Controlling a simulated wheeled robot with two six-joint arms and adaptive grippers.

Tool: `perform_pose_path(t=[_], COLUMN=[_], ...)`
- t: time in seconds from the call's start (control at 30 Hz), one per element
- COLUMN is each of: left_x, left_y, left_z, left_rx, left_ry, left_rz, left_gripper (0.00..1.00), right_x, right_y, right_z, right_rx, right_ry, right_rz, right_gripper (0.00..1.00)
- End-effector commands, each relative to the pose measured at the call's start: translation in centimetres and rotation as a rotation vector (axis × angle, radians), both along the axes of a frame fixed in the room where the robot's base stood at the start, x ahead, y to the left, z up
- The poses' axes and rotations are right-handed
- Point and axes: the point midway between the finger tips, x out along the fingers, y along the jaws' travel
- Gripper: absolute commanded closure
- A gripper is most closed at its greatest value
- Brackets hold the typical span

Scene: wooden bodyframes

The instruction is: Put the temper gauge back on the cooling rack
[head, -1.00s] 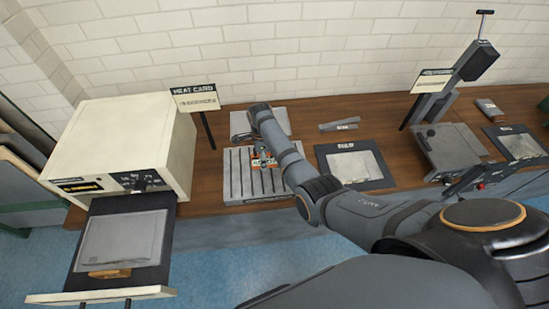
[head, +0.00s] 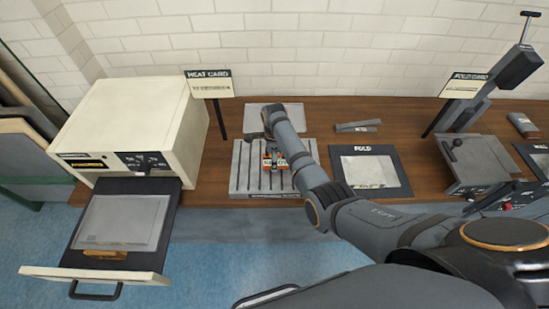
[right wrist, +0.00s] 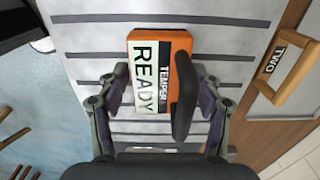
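The temper gauge (head: 273,160) is a small orange block with a black handle and a white face reading "TEMPER READY". It is on or just above the grey slotted cooling rack (head: 240,180); I cannot tell if it touches. In the right wrist view the gauge (right wrist: 146,80) sits between the fingers of my right gripper (right wrist: 167,85), with the rack's slats (right wrist: 90,55) around it. The fingers stand apart, with a visible gap at the handle side, so the gripper looks open around the gauge. My left gripper is not in view.
A cream oven (head: 140,120) with its drawer (head: 95,272) pulled out stands left. A "HEAT CARD" sign (head: 209,83) rises behind the rack. A black "FOLD" mat (head: 398,185) lies right of the rack, and a press (head: 480,160) stands farther right. Bare wood (head: 415,130) lies between.

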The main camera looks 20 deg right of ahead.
Motion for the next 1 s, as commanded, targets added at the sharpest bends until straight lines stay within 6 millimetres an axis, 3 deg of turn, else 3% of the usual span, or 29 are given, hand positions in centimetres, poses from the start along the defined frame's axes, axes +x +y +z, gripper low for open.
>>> perform_pose_path(t=[0.33, 0.47, 0.8, 1.0], left_x=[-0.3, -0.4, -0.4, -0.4], left_y=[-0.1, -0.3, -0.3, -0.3], left_z=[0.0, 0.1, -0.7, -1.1], left_rx=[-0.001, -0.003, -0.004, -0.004], left_ry=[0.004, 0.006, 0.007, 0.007], left_rz=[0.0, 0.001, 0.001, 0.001], left_gripper=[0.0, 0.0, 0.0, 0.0], right_x=[0.0, 0.1, 0.1, 0.0], right_y=[0.0, 0.0, 0.0, 0.0], right_z=[0.1, 1.1, 8.9, 11.8], right_rx=[0.0, 0.0, 0.0, -0.001], right_ry=[-0.001, -0.004, -0.005, -0.002], right_rz=[0.0, 0.0, -0.001, 0.0], right_gripper=[0.21, 0.21, 0.21, 0.21])
